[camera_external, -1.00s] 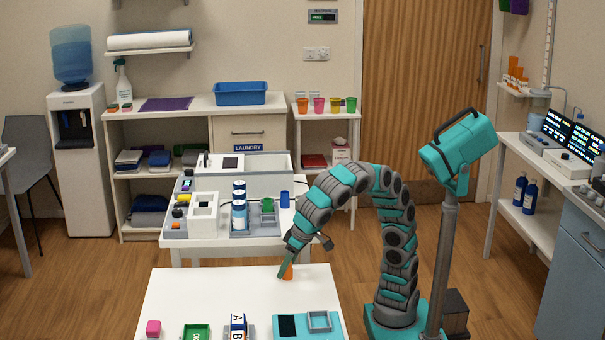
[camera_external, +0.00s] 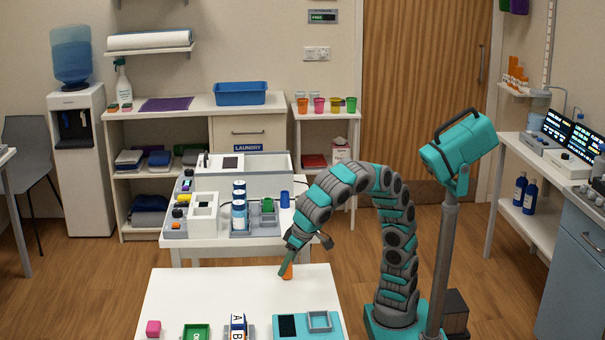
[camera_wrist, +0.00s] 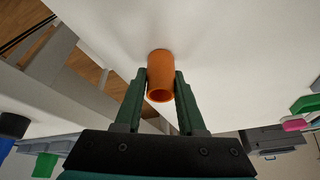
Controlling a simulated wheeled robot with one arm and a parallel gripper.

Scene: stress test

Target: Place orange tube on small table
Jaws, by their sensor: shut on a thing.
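The orange tube (camera_wrist: 160,72) is between the two green fingers of my gripper (camera_wrist: 160,90) in the wrist view, and both fingers press on its sides. Its open end faces the wrist camera and its far end meets or nearly meets a white surface. In the external view my gripper (camera_external: 286,271) points down at the far right part of the white small table (camera_external: 215,292).
A second table with lab devices (camera_external: 205,215) stands behind. The table's middle is clear.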

